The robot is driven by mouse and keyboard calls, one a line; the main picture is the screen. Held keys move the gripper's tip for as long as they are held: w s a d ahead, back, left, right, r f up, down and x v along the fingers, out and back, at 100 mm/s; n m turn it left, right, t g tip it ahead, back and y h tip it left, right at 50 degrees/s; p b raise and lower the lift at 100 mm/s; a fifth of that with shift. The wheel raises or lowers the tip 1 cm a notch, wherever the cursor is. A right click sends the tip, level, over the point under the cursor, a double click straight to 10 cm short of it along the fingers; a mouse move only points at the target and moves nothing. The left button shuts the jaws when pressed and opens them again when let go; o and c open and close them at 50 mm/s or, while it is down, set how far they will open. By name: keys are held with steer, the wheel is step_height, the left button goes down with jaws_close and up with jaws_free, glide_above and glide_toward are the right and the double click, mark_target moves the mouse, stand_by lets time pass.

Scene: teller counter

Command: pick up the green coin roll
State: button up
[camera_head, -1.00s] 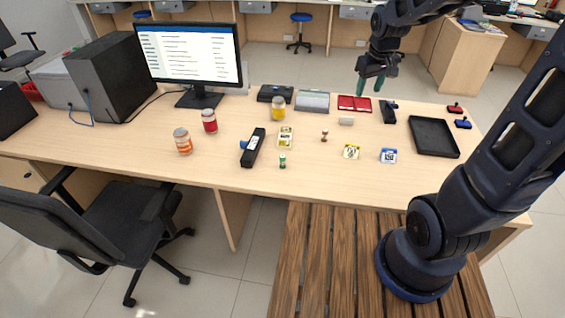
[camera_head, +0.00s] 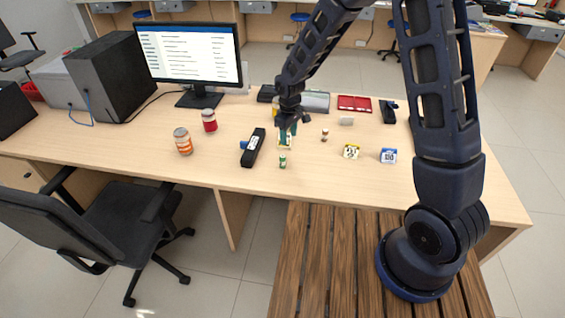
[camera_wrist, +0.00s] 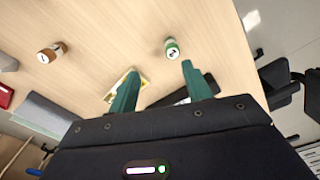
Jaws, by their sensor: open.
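The green coin roll (camera_head: 282,160) stands upright on the teller counter near its front edge, just right of a black device. In the wrist view the green coin roll (camera_wrist: 171,48) stands ahead of the fingers, apart from them and nearer the right finger. My gripper (camera_head: 288,130) is open and empty above the counter, behind the coin roll in the head view. Its two green fingers also show spread apart in the wrist view (camera_wrist: 158,88). A yellow-edged card (camera_wrist: 124,84) lies partly hidden behind the left finger.
A brown coin roll (camera_head: 324,135) stands to the right; it also shows in the wrist view (camera_wrist: 50,53). The black device (camera_head: 253,148) lies close left. Jars (camera_head: 183,141) (camera_head: 209,121) stand left. Counter around the coin roll's front is clear.

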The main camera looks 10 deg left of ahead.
mark_target(283, 156)
steer(key=shift+s+a+f+n, duration=0.15)
steer(key=shift+s+a+f, duration=0.1)
steer(key=shift+a+f, duration=0.3)
steer(key=shift+s+a+f+n, duration=0.15)
steer(key=shift+s+a+f, duration=0.15)
steer(key=shift+f, duration=0.4)
steer(key=shift+a+f, duration=0.2)
steer(key=shift+f, duration=5.1)
jaws_close()
